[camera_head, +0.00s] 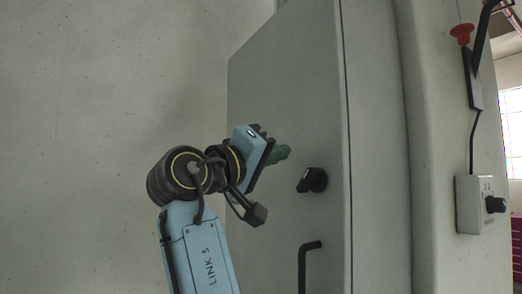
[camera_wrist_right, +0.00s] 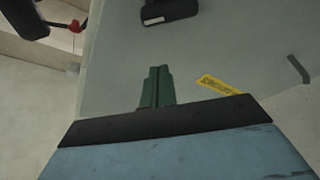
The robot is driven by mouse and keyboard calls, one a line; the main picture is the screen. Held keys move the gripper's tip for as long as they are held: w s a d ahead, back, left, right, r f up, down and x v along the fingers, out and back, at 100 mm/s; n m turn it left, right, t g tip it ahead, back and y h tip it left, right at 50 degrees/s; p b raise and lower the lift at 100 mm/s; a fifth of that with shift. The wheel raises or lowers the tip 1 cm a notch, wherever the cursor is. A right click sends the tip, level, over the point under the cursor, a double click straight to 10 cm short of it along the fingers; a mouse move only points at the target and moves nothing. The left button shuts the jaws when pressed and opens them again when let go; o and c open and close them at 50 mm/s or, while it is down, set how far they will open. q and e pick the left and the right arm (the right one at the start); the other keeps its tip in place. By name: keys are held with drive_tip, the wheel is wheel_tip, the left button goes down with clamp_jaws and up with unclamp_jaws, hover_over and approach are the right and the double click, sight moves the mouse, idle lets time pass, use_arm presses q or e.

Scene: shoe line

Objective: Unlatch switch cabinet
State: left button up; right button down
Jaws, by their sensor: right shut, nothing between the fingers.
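The grey switch cabinet (camera_head: 290,75) stands with its door facing me in the head view. A black latch knob (camera_head: 313,180) sits on the door near its right edge, and a black bar handle (camera_head: 303,265) is below it. My right gripper (camera_head: 283,152), with green fingers, is left of the knob and a little above it, apart from it. The right wrist view shows its green fingers (camera_wrist_right: 157,87) shut with nothing between them. A black knob (camera_wrist_right: 168,10) shows at the top of that view, clear of the fingertips. My left gripper is not in view.
A red button (camera_head: 462,33) and a grey control box (camera_head: 474,204) with a black knob are on the right. A yellow label (camera_wrist_right: 219,85) is on the grey surface in the wrist view. A bare wall (camera_head: 100,90) fills the left side.

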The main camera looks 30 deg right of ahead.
sight(321, 184)
drive_tip(key=p+x, duration=0.1)
drive_tip(key=x, duration=0.2)
drive_tip(key=shift+s+d, duration=0.1)
drive_tip(key=shift+d, duration=0.05)
drive_tip(key=shift+s+f, duration=0.8)
drive_tip(key=shift+f, duration=0.05)
drive_tip(key=shift+s+f, duration=0.55)
drive_tip(key=shift+s, duration=0.1)
